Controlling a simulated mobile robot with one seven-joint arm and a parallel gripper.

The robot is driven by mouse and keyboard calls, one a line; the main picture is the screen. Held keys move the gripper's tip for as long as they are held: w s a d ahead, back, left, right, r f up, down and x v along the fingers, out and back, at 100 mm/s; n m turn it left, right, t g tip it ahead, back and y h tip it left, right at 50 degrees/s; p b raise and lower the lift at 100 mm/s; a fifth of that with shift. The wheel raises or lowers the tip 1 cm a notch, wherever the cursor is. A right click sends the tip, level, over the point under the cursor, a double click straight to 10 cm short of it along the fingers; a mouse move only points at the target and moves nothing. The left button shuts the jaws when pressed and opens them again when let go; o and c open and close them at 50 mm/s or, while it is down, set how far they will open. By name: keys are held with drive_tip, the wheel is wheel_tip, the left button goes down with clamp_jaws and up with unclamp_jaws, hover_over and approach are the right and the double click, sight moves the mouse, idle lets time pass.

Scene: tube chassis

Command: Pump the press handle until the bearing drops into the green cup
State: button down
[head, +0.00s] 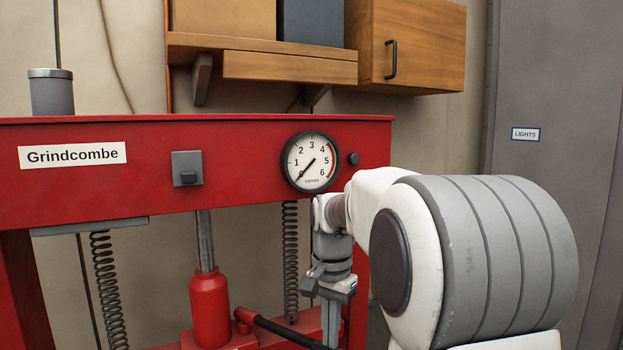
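The red press (230,170) labelled Grindcombe fills the left side of the head view. Its black pump handle (285,330) slopes down to the right from a red pivot beside the red jack (210,300). My gripper (331,338) points down at the handle's outer end, near the bottom edge of the picture. Its fingertips overlap the handle in the view. I cannot tell whether they grip it or only stand beside it. The round gauge (311,162) has its needle at the low end, near 0. The bearing and the green cup do not show.
A wooden shelf (290,68) with boxes and a wooden cabinet (425,45) hang above the press. Springs (290,260) hang under the beam beside my gripper. A grey door-like panel (560,100) marked LIGHTS stands at the right. My arm hides the lower right.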

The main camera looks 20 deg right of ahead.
wheel_tip(320, 180, down, 11)
drive_tip(key=b, duration=0.6)
drive_tip(key=shift+b, duration=0.3)
drive_tip(key=shift+r, duration=0.2)
wheel_tip(320, 180, up, 15)
drive_tip(key=p, duration=1.2)
drive_tip(key=shift+f, duration=0.3)
